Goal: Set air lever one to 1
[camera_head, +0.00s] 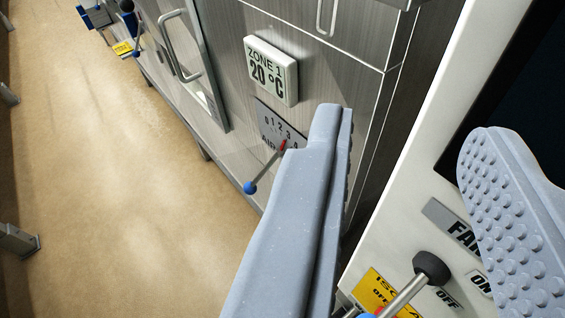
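The air lever is a thin metal rod with a blue ball knob (250,188) at its lower left end and a red pointer (283,145) at its upper end. It sits on a grey scale plate (268,112) marked with numbers from 0 upward and partly covered lettering "AIR". The red pointer lies near the 3 and 4 end; the exact mark cannot be told. My gripper (408,125) is open and empty, with two grey fingers spread wide. The left finger stands in front of the plate's right side and hides part of the lettering. The knob is left of that finger, apart from it.
A "ZONE 1 20 °C" display (271,71) is above the plate. A door handle (179,44) projects at upper left. Tan floor (95,170) is open.

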